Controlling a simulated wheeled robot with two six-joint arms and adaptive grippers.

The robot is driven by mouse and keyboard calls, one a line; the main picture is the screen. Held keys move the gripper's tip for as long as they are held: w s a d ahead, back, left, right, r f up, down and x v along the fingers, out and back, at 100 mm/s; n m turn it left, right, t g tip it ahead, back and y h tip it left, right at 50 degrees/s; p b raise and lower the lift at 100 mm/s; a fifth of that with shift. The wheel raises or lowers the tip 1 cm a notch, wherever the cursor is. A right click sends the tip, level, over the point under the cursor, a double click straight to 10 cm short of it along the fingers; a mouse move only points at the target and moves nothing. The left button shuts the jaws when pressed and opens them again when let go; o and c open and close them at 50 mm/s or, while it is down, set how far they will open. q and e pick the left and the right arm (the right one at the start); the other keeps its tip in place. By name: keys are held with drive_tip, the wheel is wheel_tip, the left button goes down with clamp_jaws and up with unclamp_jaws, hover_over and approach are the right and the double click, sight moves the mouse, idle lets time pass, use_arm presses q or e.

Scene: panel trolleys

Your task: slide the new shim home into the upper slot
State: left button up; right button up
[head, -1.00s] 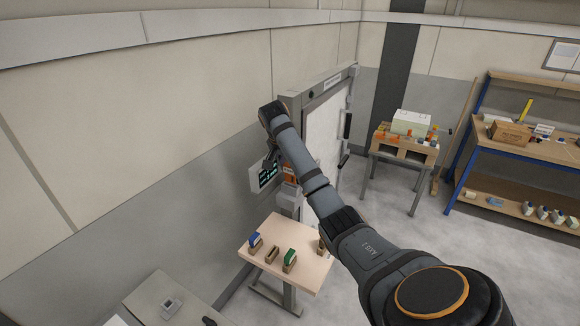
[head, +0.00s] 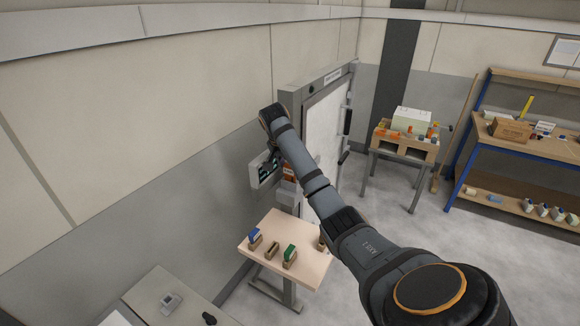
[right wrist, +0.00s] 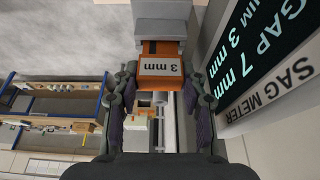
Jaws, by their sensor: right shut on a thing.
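My right gripper (right wrist: 160,95) is shut on an orange shim (right wrist: 163,66) marked "3 mm", with one finger on each side of it. The shim's far end meets a grey fitting (right wrist: 165,28) at the top of the right wrist view. How deep it sits, and the slot's mouth, cannot be seen. In the head view the right gripper (head: 272,158) is beside the door post, partly hidden by my own arm, and orange (head: 289,172) shows close by. My left gripper is not in view.
The sag meter (right wrist: 270,55) stands close to the right gripper, reading "GAP 7 mm". A small table (head: 277,222) below holds a blue, a green and other small blocks. A grey bench (head: 150,295) is at lower left. Open floor lies right of the door (head: 325,125).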

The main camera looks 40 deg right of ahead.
drive_tip(key=shift+f+b, duration=0.3)
drive_tip(key=shift+f, duration=0.6)
drive_tip(key=o, duration=1)
